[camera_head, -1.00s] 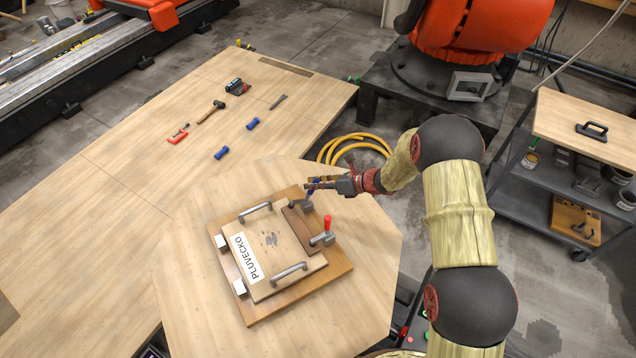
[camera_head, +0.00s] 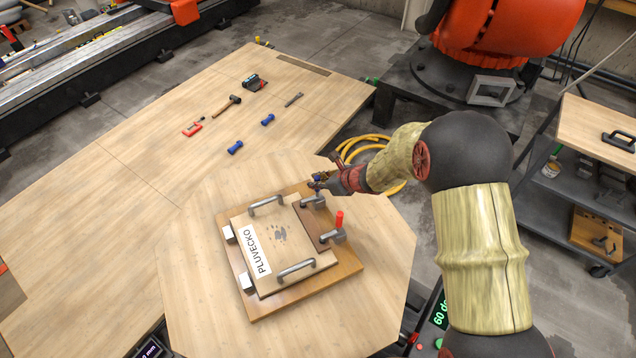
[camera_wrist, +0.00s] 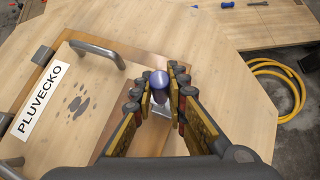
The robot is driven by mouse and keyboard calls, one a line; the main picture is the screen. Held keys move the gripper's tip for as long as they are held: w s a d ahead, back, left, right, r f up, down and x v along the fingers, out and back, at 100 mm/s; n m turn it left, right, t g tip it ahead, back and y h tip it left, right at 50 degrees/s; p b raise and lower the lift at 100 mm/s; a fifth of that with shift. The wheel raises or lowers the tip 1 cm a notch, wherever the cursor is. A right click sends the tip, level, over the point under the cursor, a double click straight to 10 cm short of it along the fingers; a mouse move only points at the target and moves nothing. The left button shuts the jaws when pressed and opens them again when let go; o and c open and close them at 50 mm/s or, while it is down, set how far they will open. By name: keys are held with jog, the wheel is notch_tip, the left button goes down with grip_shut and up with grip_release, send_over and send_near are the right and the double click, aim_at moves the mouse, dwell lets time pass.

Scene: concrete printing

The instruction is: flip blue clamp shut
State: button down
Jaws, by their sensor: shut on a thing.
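The blue clamp's handle (camera_wrist: 158,80) shows between my gripper's fingers in the wrist view, above its grey metal body (camera_wrist: 161,112). My gripper (camera_head: 322,180) is at the far right corner of the wooden board in the head view. It is shut on the blue handle, and its fingers (camera_wrist: 160,90) flank it on both sides. In the head view the fingers hide most of the handle. The red clamp (camera_head: 339,220) stands on the same side of the board, nearer, with its red handle upright.
The lid marked PLUVECKO (camera_head: 280,240) with two metal handles lies on the brown board (camera_head: 345,265). Blue tools (camera_head: 235,147), a hammer (camera_head: 228,104) and a red clamp-like tool (camera_head: 192,128) lie on the table beyond. A yellow hose (camera_head: 352,150) lies behind my gripper.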

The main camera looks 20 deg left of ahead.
jog(key=c, duration=1.7)
grip_release()
jog(key=shift+c, duration=0.2)
jog(key=v, duration=1.2)
